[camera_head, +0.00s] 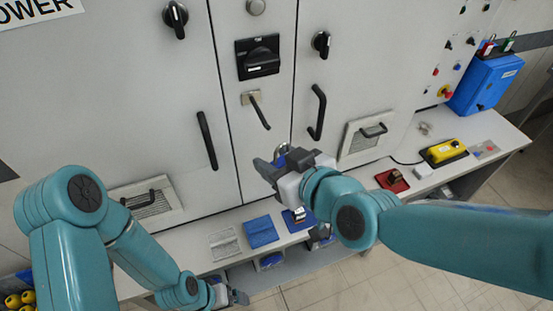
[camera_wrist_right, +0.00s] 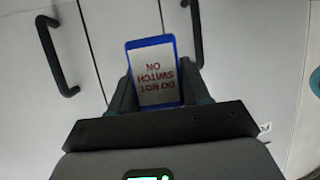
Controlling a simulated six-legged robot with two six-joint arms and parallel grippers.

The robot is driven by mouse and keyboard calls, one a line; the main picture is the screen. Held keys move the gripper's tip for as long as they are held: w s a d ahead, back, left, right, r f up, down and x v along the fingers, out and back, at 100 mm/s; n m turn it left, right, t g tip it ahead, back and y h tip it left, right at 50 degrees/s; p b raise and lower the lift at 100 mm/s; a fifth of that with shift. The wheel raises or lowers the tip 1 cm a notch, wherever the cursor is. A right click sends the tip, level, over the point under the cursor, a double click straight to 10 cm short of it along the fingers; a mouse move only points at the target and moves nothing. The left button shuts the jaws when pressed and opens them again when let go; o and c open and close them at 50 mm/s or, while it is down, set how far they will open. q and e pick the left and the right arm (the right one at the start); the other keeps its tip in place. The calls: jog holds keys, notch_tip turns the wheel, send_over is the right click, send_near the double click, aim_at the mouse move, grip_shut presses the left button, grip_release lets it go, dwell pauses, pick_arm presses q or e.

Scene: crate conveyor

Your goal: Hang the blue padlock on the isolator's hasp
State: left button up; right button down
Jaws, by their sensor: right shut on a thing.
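The isolator (camera_head: 258,58) is a black rotary switch on the grey cabinet front. Below it, the hasp (camera_head: 257,108) is a small beige plate with a dark bar slanting down and right. My right gripper (camera_head: 272,166) is shut on the blue padlock (camera_head: 280,160), below the hasp and apart from it. A grey shackle shows above the fingers. In the right wrist view the padlock (camera_wrist_right: 157,72) has a white label with red text, upside down, between the fingers; its shackle is not visible there. My left gripper (camera_head: 236,297) is low by the shelf; its jaw opening is unclear.
Black door handles (camera_head: 207,140) and (camera_head: 317,112) flank the hasp. The shelf below holds a blue mat (camera_head: 261,231), a red mat (camera_head: 388,179) and a yellow box (camera_head: 445,152). A blue box (camera_head: 484,82) hangs at the right. The cabinet front around the hasp is clear.

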jog(key=w+a+f+b, duration=0.1)
jog(key=w+a+b, duration=0.1)
jog(key=w, duration=0.6)
jog(key=shift+w+a+f, duration=0.3)
jog(key=shift+w+a, duration=0.05)
jog(key=shift+w, duration=0.05)
dwell(0.4)
jog(key=shift+w, duration=0.1)
dwell(0.5)
jog(key=shift+c, duration=2.3)
grip_release()
jog(key=shift+f, duration=0.1)
